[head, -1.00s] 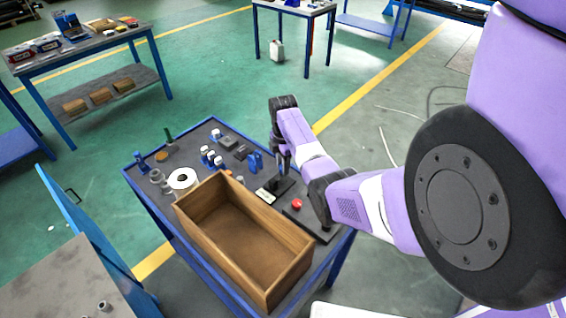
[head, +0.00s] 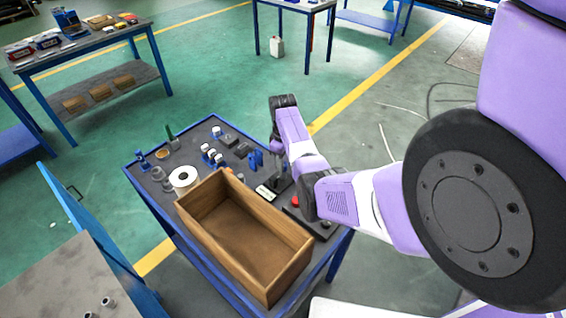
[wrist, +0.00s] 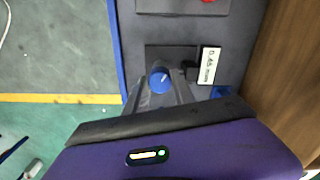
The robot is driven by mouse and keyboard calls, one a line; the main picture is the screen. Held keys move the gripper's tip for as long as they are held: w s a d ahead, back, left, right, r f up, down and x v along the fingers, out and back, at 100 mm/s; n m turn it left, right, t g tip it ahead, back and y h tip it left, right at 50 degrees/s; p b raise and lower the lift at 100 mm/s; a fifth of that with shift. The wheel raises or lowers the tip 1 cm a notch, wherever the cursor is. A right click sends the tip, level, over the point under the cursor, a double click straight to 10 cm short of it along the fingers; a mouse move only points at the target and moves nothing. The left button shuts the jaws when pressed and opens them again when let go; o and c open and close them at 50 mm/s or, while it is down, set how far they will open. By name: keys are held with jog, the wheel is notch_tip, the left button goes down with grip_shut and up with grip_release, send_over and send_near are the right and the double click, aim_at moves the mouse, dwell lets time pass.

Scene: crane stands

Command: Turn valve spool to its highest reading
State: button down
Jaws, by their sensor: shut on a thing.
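The valve spool (wrist: 161,75) shows in the wrist view as a round blue knob with a small pale mark on its top. It rises from a dark base plate (wrist: 165,53). A white label (wrist: 208,65) with print too small to read surely lies to its right; the label also shows in the head view (head: 265,192). My gripper (wrist: 160,90) is shut on the knob, one finger on each side. In the head view my arm hides the knob and most of my fingers.
An open wooden box (head: 240,245) stands close by on the blue-framed bench. A red button (head: 296,201) is beside my arm. A white roll (head: 183,179) and several small parts crowd the bench's left and back.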

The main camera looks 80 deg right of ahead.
jog(key=m, duration=0.5)
jog(key=shift+r+m, duration=0.1)
jog(key=shift+m, duration=0.3)
dwell(0.4)
jog(key=c, duration=1.1)
grip_release()
jog(key=shift+o, duration=0.2)
jog(key=shift+r+b, duration=0.6)
jog(key=shift+r, duration=3.3)
